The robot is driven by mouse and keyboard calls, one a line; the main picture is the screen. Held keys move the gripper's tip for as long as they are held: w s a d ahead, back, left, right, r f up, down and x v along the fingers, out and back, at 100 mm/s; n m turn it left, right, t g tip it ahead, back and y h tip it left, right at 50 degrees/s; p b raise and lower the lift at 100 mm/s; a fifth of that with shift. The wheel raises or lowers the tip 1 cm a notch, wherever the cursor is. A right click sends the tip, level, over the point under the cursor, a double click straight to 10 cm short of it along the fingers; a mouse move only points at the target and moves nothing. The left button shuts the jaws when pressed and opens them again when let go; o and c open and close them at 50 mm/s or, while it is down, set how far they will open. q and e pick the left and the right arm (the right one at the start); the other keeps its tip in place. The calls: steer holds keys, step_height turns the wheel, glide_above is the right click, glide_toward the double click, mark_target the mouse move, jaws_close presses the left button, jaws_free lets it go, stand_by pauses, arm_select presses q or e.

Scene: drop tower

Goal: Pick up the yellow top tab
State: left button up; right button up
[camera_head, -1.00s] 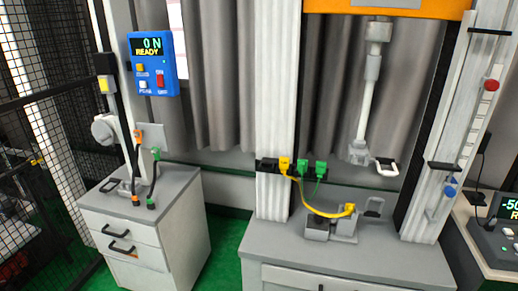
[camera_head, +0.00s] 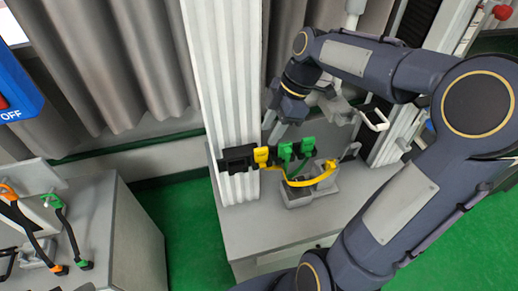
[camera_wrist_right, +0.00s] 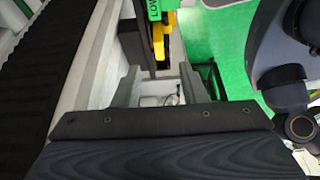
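The yellow tab (camera_head: 262,156) is plugged into a black block (camera_head: 238,160) on the ribbed white column, left of the green tabs (camera_head: 296,149). A yellow cable (camera_head: 300,182) runs from it to the grey fixture below. My right gripper (camera_head: 277,132) is just above and beside the tabs, pointing down. In the right wrist view its two fingers (camera_wrist_right: 158,85) are spread apart with nothing seen between them. A yellow piece (camera_wrist_right: 160,38) and a green piece with white lettering (camera_wrist_right: 155,9) show beyond the fingertips. My left gripper is not in view.
The ribbed white column (camera_head: 218,90) stands close to my right gripper. The grey bench top (camera_head: 255,225) below has free room. A cabinet (camera_head: 110,235) with cables stands left.

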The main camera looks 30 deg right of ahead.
mark_target(264, 149)
steer(key=x, duration=0.2)
steer(key=p+x, duration=0.1)
steer(key=x, duration=0.4)
steer(key=shift+d+f, duration=0.2)
steer(key=shift+f, duration=0.05)
jaws_close()
stand_by(1.1)
